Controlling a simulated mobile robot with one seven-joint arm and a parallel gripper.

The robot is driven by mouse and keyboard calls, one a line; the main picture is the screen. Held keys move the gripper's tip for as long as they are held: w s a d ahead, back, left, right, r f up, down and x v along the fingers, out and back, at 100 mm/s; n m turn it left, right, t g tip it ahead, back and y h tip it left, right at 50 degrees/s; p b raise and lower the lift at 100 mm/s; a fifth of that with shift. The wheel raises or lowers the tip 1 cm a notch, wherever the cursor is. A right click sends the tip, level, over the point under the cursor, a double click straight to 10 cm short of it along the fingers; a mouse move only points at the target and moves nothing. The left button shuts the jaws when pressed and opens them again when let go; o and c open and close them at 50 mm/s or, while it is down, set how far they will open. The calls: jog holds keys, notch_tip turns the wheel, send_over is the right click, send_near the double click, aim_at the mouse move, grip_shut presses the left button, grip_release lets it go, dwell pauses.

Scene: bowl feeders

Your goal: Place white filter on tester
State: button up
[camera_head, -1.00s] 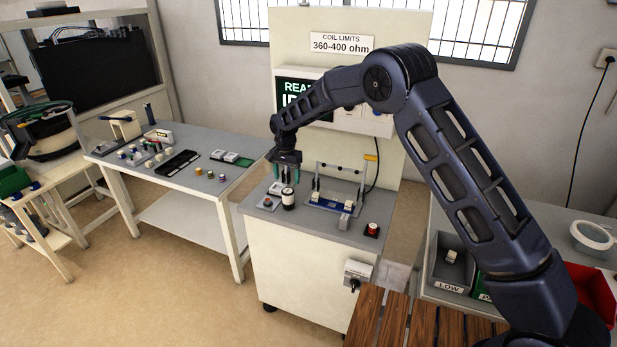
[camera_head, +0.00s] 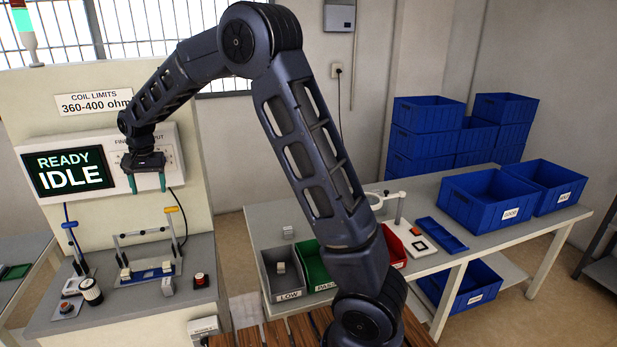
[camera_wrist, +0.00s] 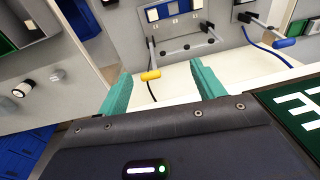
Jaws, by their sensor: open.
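The tester (camera_head: 140,308) is a pale cabinet with a grey top and a screen (camera_head: 68,172) reading READY IDLE. On its top stands a clamp fixture with a blue base (camera_head: 150,273), pale pieces in it, and a yellow-handled lever (camera_head: 172,210). A white cylinder with dark ends (camera_head: 90,291) stands at the left; I cannot tell if it is the white filter. My gripper (camera_head: 148,182) is open and empty, high above the fixture, in front of the panel. The wrist view shows its green fingers apart (camera_wrist: 162,78), with the yellow handle (camera_wrist: 150,75) beyond.
Right of the tester, a table holds the grey LOW bin (camera_head: 290,294), a green bin (camera_head: 312,262) and blue crates (camera_head: 490,205).

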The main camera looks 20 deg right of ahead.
jog(key=s+d+r+t, duration=0.1)
jog(key=s+d+r, duration=0.25)
jog(key=d, duration=0.65)
jog(key=s+d+r, duration=0.2)
jog(key=d+r, duration=0.3)
jog(key=d, duration=0.6)
jog(key=s+d+r+t, duration=0.1)
jog(key=s+d+r, duration=0.25)
jog(key=d, duration=0.65)
jog(key=s+d+f+t+h, duration=0.1)
jog(key=s+d+f, duration=0.2)
jog(key=s+d, duration=1.4)
jog(key=s, duration=0.3)
jog(key=shift+d+t, duration=0.3)
jog(key=shift+t, duration=0.1)
